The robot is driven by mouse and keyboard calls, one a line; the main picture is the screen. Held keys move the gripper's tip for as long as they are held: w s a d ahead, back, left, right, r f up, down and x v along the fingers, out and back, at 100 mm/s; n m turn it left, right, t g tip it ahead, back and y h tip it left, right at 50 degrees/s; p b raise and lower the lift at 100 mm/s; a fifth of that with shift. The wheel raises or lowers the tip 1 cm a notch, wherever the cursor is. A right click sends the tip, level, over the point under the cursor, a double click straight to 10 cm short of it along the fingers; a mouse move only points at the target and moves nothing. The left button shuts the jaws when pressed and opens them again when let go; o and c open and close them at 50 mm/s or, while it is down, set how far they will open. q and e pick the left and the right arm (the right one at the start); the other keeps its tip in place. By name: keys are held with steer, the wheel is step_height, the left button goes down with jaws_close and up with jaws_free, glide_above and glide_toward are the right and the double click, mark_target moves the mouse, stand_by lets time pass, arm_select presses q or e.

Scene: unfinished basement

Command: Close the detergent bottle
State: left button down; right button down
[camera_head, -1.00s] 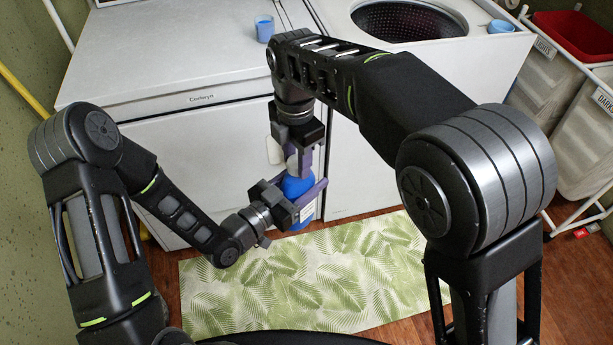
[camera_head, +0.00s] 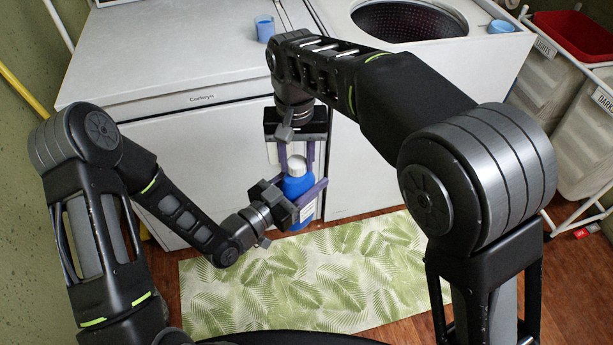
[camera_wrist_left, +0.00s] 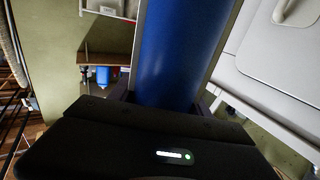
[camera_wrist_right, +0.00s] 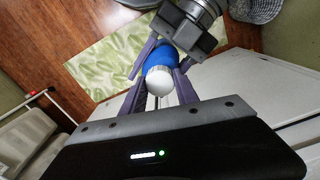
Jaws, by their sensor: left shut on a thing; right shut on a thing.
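The detergent bottle (camera_head: 300,187) is blue and stands upright in front of the white machines. Its white cap (camera_head: 297,164) sits on top. My left gripper (camera_head: 304,194) is shut around the bottle's body from the side; the blue body (camera_wrist_left: 183,55) fills the middle of the left wrist view. My right gripper (camera_head: 296,168) points down from above and is shut on the cap, one purple finger on either side. In the right wrist view the white cap (camera_wrist_right: 160,81) lies between the fingers, with the blue body behind it. Whether the cap is fully seated cannot be told.
A white washer (camera_head: 190,55) and a top-loader with an open drum (camera_head: 408,20) stand behind the bottle. A blue cup (camera_head: 264,29) is on the washer's top. A leaf-patterned mat (camera_head: 300,285) lies on the wooden floor. Laundry hampers (camera_head: 580,150) stand at right.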

steer(key=m, duration=0.7)
steer(key=shift+m, duration=0.4)
steer(key=c, duration=0.8)
jaws_free()
steer(key=shift+c, duration=0.2)
step_height(320, 180, up, 8)
steer(key=shift+f, duration=0.2)
